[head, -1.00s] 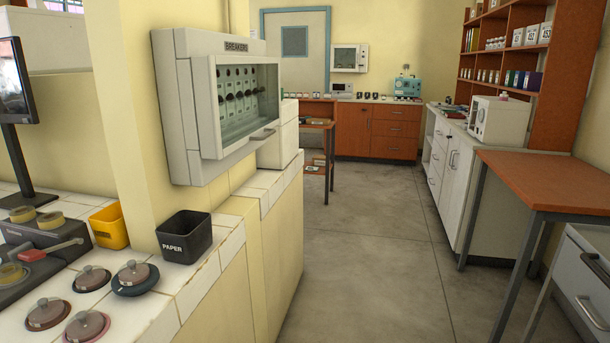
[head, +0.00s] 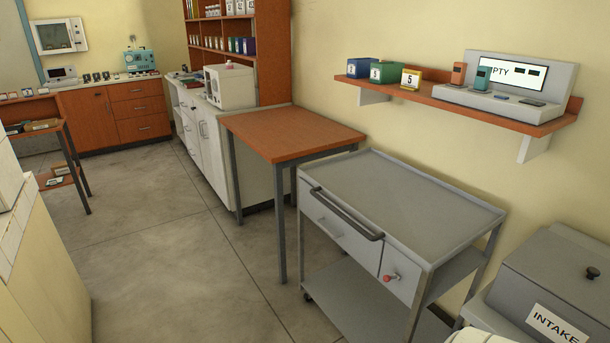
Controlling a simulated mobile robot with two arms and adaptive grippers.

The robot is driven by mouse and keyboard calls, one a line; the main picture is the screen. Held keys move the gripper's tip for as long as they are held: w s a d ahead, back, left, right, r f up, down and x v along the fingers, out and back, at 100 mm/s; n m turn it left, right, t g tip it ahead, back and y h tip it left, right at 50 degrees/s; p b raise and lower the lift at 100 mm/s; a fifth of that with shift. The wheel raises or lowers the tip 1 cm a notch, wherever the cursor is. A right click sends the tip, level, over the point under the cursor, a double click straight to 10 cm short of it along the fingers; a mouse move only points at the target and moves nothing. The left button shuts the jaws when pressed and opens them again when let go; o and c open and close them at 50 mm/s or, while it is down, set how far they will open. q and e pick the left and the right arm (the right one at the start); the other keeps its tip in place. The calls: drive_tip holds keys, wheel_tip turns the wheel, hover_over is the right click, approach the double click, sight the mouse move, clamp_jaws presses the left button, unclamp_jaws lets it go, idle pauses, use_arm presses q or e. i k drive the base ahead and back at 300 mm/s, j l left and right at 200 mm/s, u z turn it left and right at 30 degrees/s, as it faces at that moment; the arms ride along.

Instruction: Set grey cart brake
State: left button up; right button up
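The grey cart (head: 395,190) stands at the right in the head view, against the wall beside a wooden table. It has a flat empty top, a drawer front with a dark bar handle (head: 346,214), a lower shelf and castors. A small red-knobbed lever (head: 391,277) sits on the right part of its front; whether this is the brake, and how it is set, I cannot tell. Neither of my grippers is in view.
An orange-topped table (head: 285,134) stands just left of the cart. A wall shelf (head: 450,102) with boxes and a device hangs above it. A grey bin marked INTAKE (head: 555,285) is at the lower right. The floor (head: 190,250) before the cart is clear.

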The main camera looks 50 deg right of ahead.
sight(386, 278)
drive_tip(key=z, duration=1.8)
